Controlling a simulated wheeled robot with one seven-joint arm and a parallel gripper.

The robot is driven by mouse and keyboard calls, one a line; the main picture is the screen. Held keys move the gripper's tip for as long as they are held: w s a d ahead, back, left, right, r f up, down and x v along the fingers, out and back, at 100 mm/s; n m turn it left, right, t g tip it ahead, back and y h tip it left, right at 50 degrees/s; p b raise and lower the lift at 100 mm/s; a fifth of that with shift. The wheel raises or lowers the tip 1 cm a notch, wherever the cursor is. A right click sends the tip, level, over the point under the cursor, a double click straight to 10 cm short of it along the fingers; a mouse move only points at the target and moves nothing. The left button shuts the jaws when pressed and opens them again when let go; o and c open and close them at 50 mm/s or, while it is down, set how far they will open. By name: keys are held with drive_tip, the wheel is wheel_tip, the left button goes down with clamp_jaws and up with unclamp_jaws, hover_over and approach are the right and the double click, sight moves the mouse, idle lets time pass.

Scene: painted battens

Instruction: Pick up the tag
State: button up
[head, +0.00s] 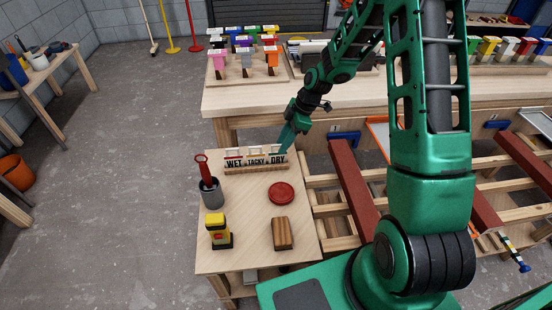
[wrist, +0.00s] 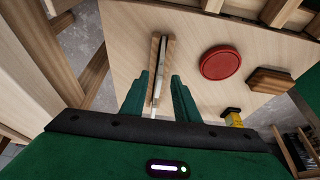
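A wooden holder (head: 256,168) stands at the back of the small table, with a white board reading WET, TACKY and DRY. Small pale tags show along its top; which one is the task's tag I cannot tell. My gripper (head: 286,142) is at the holder's right end, by the DRY label. In the wrist view my gripper (wrist: 160,84) is open, with one green finger on each side of the holder (wrist: 166,65). A thin white edge (wrist: 155,104) shows between the fingers, with gaps on both sides. The fingers hide part of the holder's right end in the head view.
The small table (head: 240,262) also holds a red disc (head: 281,193), a wooden block (head: 283,234), a yellow and black item (head: 217,232) and a grey cup (head: 210,192) with a red-handled tool. A long workbench (head: 250,98) stands behind. Red battens (head: 354,185) lie right.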

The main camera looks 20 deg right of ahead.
sight(278, 156)
drive_tip(key=shift+d+x, duration=0.15)
drive_tip(key=shift+x, duration=1.45)
drive_tip(key=shift+d+x, duration=0.1)
drive_tip(key=shift+x, duration=1.5)
drive_tip(key=shift+w+f, duration=0.1)
drive_tip(key=shift+c, duration=0.7)
clamp_jaws()
